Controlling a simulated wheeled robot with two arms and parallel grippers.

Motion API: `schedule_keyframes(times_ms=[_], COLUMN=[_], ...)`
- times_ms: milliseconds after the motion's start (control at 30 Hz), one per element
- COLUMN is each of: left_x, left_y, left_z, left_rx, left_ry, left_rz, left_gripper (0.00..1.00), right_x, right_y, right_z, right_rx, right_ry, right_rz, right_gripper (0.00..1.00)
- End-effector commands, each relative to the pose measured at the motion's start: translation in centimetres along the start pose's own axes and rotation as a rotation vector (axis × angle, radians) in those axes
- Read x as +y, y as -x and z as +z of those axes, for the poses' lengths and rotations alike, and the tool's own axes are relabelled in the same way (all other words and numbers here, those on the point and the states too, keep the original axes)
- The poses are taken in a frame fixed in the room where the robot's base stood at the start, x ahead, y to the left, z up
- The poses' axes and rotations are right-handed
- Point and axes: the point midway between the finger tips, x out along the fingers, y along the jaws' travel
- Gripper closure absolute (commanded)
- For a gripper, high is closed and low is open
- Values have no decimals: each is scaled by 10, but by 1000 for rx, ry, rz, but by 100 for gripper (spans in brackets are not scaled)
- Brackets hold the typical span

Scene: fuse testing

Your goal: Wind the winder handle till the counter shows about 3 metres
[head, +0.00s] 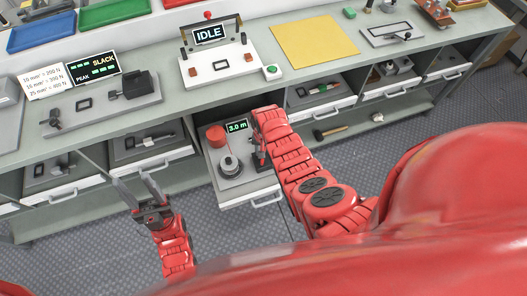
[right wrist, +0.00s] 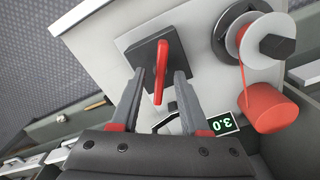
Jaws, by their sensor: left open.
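The winder sits in a pulled-out drawer (head: 262,184) under the bench. It has a red wire spool (head: 216,136), a grey reel (head: 230,166) and a small counter (head: 237,127) reading 3.0 m. The counter (right wrist: 223,124) and the red spool (right wrist: 268,108) also show in the right wrist view. A red handle (right wrist: 163,68) stands on a dark block (right wrist: 150,55). My right gripper (right wrist: 161,76) has its fingers on either side of the handle, with gaps visible; its arm partly hides the handle in the head view. My left gripper (head: 133,180) is open and empty, left of the drawer.
A tester with an IDLE display (head: 208,34) stands on the bench above. A force tester with a SLACK display (head: 95,68) is at the left. A yellow mat (head: 315,45) lies right of centre. Other drawers flank the open one. Floor is clear near my left gripper.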

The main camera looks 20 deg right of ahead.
Motion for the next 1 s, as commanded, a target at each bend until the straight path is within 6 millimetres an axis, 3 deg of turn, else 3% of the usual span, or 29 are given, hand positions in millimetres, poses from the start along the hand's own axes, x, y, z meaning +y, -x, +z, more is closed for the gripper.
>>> schedule_keyframes(times_ms=[267,467,767,1000], left_x=[0,0,0,1], left_y=[0,2,10,23], left_z=[0,0,2,4], left_rx=[0,0,0,0], left_ry=[0,0,0,0], left_rz=[0,0,0,0], left_gripper=[50,50,50,50], right_x=[0,0,-1,-2], right_y=[1,14,53,96], right_z=[0,-2,-2,-3], right_rx=[0,4,6,8], right_ry=[0,-1,0,0], right_rz=[0,-2,-3,-6], right_gripper=[55,55,55,55])
